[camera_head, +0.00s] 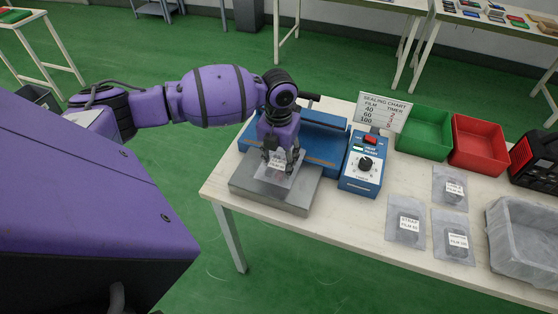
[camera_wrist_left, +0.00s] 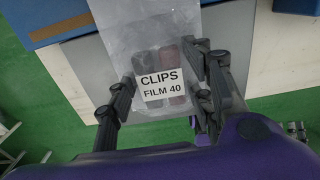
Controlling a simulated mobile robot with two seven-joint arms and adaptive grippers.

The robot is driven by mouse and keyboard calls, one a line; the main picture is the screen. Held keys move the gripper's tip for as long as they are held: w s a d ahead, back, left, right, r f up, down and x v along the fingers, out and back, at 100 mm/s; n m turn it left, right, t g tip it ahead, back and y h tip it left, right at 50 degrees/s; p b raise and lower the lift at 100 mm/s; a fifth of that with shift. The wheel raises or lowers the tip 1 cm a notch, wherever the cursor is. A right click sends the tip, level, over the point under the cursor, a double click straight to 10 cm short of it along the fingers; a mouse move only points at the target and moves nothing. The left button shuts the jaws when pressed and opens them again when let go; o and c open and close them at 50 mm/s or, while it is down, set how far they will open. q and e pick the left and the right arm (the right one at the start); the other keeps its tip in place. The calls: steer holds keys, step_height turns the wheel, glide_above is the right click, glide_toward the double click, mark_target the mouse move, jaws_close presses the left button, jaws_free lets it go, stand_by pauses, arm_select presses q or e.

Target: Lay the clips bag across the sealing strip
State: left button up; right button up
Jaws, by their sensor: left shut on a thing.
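The clear clips bag (camera_head: 274,177) is in my left gripper (camera_head: 280,158), low over the grey platform in front of the blue sealer. In the left wrist view the clips bag (camera_wrist_left: 140,35) shows a white label reading CLIPS FILM 40. There my left gripper's fingers (camera_wrist_left: 160,95) stand on both sides of the bag's lower part. The blue sealer (camera_head: 318,145) lies behind the gripper; its sealing strip is mostly hidden by my arm. The grey platform (camera_head: 292,205) lies at its front. Whether the bag touches the platform I cannot tell. My right gripper is not in view.
A blue control box (camera_head: 361,175) with a dial stands right of the sealer, with a sealing chart (camera_head: 383,112) behind it. Several labelled bags, such as the strap bag (camera_head: 406,225), lie to the right. Green (camera_head: 424,135) and red (camera_head: 480,145) bins and a grey tray (camera_head: 525,245) stand further right.

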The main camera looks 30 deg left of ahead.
mark_target(279, 163)
arm_select(q)
steer(key=shift+f, duration=0.2)
steer(key=shift+f, duration=0.2)
steer(key=o, duration=1.2)
steer(key=shift+c, duration=0.2)
steer(key=shift+r, duration=0.15)
step_height(279, 163, up, 12)
